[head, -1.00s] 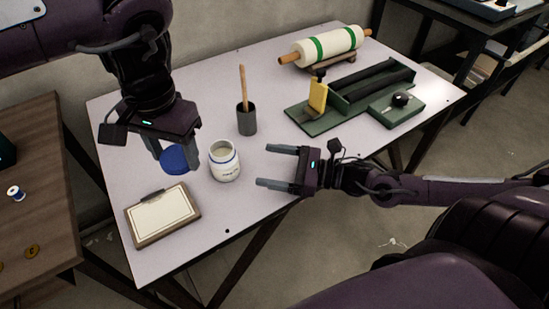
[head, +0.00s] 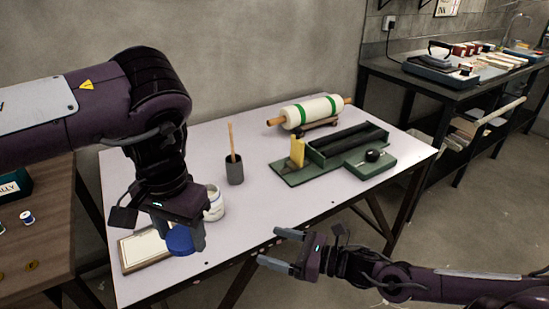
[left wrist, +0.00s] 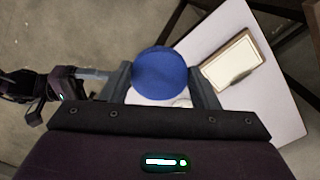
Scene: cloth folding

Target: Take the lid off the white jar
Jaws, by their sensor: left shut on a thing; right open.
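The white jar (head: 214,203) stands upright on the table, partly hidden behind my left gripper in the head view. Its blue lid (head: 180,241) is off it. My left gripper (head: 186,243) is shut on the lid and holds it in front of the jar, near the table's front edge. In the left wrist view the lid (left wrist: 160,74) sits between the two fingers. My right gripper (head: 270,250) is open and empty, out past the table's front edge.
A framed card (head: 140,250) lies left of the jar. A grey cup with a stick (head: 234,171), a green tool tray (head: 300,174) and a rolling pin (head: 312,112) stand further back. The table's middle right (head: 270,212) is clear.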

